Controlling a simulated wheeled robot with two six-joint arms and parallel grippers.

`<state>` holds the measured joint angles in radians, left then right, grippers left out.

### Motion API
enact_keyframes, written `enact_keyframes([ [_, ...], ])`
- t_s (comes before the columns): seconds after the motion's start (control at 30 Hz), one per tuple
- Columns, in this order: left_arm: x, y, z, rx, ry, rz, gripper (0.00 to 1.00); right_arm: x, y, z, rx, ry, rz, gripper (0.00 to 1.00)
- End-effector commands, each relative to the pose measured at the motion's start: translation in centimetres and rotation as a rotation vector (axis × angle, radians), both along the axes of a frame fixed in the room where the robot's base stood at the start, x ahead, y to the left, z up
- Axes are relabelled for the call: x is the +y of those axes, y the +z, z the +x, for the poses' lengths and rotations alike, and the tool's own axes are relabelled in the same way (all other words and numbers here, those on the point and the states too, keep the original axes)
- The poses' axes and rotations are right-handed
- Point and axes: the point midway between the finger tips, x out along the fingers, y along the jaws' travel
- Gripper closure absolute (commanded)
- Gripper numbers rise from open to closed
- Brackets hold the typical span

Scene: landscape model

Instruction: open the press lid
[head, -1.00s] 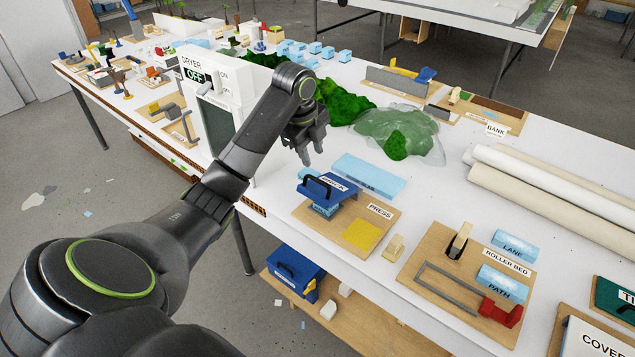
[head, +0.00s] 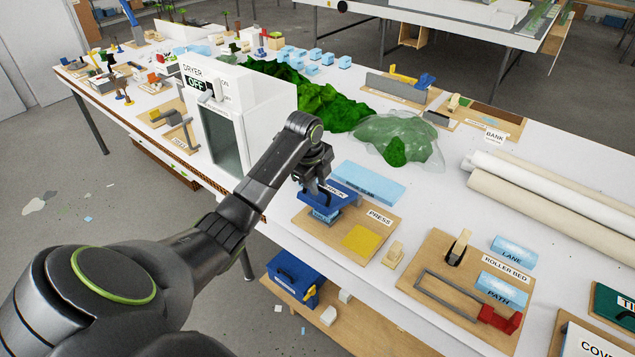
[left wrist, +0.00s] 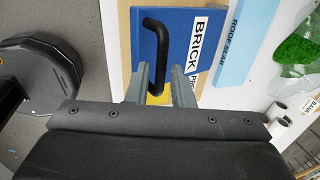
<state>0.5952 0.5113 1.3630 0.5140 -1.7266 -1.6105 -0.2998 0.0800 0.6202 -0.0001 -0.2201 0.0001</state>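The press stands on a wooden board (head: 375,219) labelled PRESS, with a yellow pad (head: 361,239) at its front right. Its blue lid (head: 345,199) lies flat and down over a light blue block, partly hidden by my gripper. In the left wrist view the lid (left wrist: 173,20) carries a BRICK label and a black bar handle (left wrist: 157,45). My left gripper (head: 312,192) is just over the lid. Its two fingers (left wrist: 160,75) are apart, with the near end of the handle between them; I cannot tell whether they touch it. My right gripper is not in view.
A light blue ROOF SLAB (head: 368,183) lies behind the press. The white dryer (head: 262,115) marked OFF stands to its left beyond my arm. A small wooden block (head: 393,254) and the roller bed board (head: 440,265) are to the right. A blue toolbox (head: 294,279) sits on the shelf below.

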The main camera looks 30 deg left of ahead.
Motion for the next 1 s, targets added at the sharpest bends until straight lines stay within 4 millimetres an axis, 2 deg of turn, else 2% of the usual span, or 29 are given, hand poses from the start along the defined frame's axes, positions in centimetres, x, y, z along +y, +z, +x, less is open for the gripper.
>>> enact_keyframes([
  [0.03, 0.0, 0.0, 0.0, 0.0, 0.0, 0.0, 0.86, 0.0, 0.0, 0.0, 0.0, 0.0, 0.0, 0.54],
  [0.13, 0.0, 0.0, 0.0, 0.0, 0.0, 0.0, 0.99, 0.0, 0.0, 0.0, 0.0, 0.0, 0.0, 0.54],
  [0.17, 0.0, 0.0, 0.0, 0.0, 0.0, 0.0, 1.0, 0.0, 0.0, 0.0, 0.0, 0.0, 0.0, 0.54],
  [0.67, -0.1, 0.8, 0.5, -0.004, 0.0, 0.0, 1.0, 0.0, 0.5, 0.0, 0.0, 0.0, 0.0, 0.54],
  [1.0, -0.4, 3.6, 3.5, -0.006, 0.001, -0.002, 1.0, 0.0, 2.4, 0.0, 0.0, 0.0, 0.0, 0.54],
])
